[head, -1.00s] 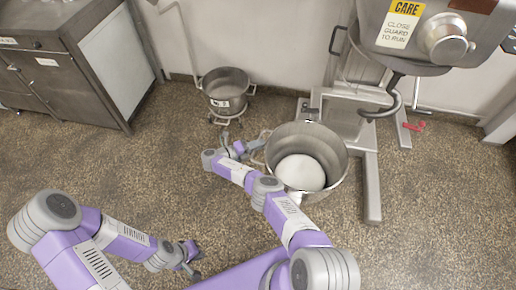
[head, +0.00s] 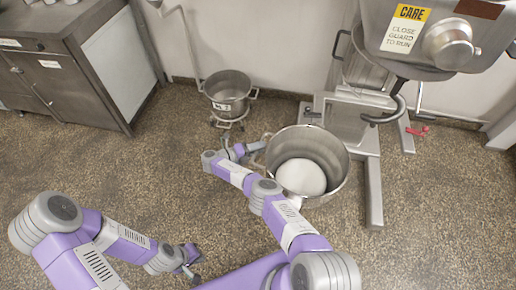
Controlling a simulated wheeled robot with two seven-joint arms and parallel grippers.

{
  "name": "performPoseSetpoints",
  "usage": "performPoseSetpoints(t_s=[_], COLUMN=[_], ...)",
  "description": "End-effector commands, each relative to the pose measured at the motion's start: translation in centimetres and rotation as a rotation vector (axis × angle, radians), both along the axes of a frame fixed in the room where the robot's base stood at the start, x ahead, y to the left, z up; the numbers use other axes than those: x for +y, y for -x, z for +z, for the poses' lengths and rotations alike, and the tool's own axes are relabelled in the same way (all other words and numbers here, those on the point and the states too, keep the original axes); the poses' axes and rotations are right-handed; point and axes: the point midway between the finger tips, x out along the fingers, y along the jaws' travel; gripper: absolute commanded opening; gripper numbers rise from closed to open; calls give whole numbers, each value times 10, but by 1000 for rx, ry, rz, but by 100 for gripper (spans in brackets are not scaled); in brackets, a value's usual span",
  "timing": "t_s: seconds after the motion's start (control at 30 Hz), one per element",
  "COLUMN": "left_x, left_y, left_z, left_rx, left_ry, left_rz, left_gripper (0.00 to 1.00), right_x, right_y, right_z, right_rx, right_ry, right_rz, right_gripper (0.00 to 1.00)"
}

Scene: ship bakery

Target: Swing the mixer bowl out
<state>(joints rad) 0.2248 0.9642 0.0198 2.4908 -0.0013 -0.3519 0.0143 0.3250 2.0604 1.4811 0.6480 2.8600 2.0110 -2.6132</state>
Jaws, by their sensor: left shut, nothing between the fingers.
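The steel mixer bowl (head: 337,152) stands at the front left of the mixer frame, with a pale round mass of dough (head: 300,177) inside. The mixer head (head: 425,40) with its hook (head: 388,112) is up and to the right of the bowl, not above its opening. A handle (head: 263,140) sticks out from the bowl's left side. My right gripper (head: 250,149) is at this handle; its fingers are small and partly hidden, so its grip is unclear. My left gripper (head: 193,268) is shut and empty, low over the floor at the lower middle.
A smaller wheeled steel bowl (head: 231,88) stands by the back wall, up and left of the mixer bowl. A steel cabinet (head: 85,75) is at the upper left. The mixer's floor leg (head: 374,195) runs forward to the right of the bowl.

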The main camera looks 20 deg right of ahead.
Motion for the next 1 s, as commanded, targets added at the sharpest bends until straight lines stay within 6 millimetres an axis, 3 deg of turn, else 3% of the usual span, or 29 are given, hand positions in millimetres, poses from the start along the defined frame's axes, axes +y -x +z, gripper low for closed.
performPoseSetpoints(t_s=[0.37, 0.8, 1.0], left_x=[0, 0, 0], left_y=[0, 0, 0], left_z=[19, 77, 96], left_rx=[0, 0, 0], left_ry=[0, 0, 0], left_rz=[0, 0, 0], left_gripper=[0, 0, 0], right_x=[-1, 1, 1], right_y=[0, -2, -2], right_z=[20, 82, 101], right_rx=[0, -10, -7], right_ry=[0, 8, 6], right_rz=[1, 3, 2], right_gripper=[39, 39, 39])
